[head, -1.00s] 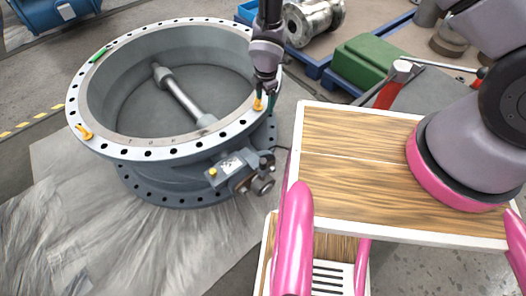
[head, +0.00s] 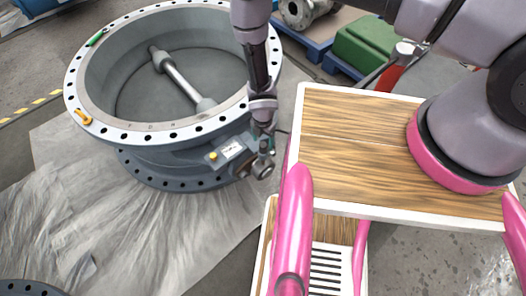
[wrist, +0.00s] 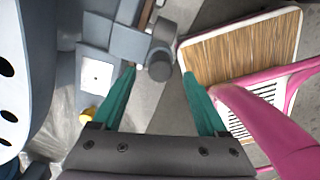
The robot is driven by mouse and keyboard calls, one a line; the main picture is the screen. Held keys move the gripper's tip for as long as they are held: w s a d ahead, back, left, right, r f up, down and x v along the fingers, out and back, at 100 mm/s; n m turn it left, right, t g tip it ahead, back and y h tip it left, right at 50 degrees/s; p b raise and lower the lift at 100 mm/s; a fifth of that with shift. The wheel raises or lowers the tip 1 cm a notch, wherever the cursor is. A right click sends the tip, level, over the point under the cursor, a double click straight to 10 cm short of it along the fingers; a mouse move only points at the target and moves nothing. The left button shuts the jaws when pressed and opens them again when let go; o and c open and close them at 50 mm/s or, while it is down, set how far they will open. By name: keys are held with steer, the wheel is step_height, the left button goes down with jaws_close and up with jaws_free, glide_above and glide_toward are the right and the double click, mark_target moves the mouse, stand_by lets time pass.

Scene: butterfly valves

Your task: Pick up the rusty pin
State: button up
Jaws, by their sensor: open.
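No rusty pin is clearly recognisable. A thin brown strip (wrist: 146,14) shows at the top of the wrist view beside the valve's grey actuator (wrist: 97,75); I cannot tell if it is the pin. My gripper (wrist: 158,72) is open, its green fingers apart, with a dark round knob (wrist: 160,65) of the actuator showing between the tips. In the head view my gripper (head: 264,142) is low beside the actuator (head: 228,153), near the valve's right front side. Nothing shows held between the fingers.
The big grey valve (head: 145,137) stands on a sheet, with an orange piece (head: 83,117) and a green piece (head: 95,38) on its flange. A wooden-topped surface (head: 350,150) with pink rails lies close right. A red-handled hammer (head: 392,75) and green box (head: 365,45) are behind.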

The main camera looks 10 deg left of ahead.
mark_target(263, 144)
step_height(263, 144, down, 3)
steer(key=shift+f, duration=0.2)
jaws_close()
steer(key=shift+r, duration=0.1)
